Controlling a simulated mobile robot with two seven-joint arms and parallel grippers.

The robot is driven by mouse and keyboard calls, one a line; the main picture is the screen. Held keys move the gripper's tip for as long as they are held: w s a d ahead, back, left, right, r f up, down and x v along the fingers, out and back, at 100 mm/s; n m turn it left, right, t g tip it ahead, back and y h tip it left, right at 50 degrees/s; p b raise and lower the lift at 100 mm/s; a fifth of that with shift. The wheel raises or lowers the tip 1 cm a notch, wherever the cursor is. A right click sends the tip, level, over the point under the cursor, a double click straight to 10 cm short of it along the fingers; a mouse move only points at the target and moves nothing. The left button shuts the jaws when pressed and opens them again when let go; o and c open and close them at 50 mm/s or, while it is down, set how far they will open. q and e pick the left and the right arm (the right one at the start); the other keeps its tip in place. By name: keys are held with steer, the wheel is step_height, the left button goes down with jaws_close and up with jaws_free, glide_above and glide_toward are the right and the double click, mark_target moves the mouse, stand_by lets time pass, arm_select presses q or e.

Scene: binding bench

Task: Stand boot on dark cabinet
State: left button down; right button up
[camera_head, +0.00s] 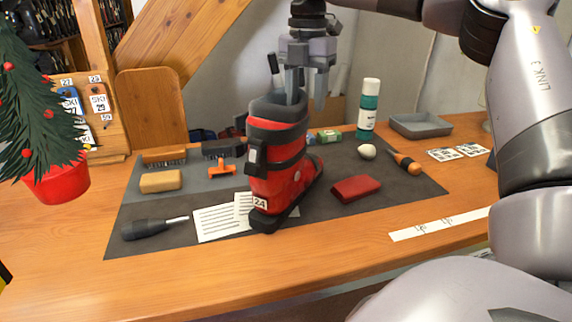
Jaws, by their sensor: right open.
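A red and black ski boot (282,178) stands upright on the dark mat (225,185) on the wooden bench, with a tag reading 24 near its base. My right gripper (306,100) is above the boot and points down, its fingers apart. One finger overlaps the boot's open top; the other is to the right of the cuff. I cannot tell whether either finger touches the boot. My left gripper is out of view. I cannot make out a dark cabinet in this view.
Around the boot lie a screwdriver (150,228), paper sheets (217,222), brushes (164,156), a red block (356,188) and an orange-handled tool (407,164). A green bottle (368,110) and grey tray (419,125) stand behind. A small potted tree (55,183) is at left.

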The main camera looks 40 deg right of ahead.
mark_target(292, 148)
step_height(292, 148, down, 4)
steer(key=shift+a+f, duration=0.1)
steer(key=shift+a, duration=0.05)
jaws_close()
steer(key=shift+s, duration=0.1)
stand_by(1.2)
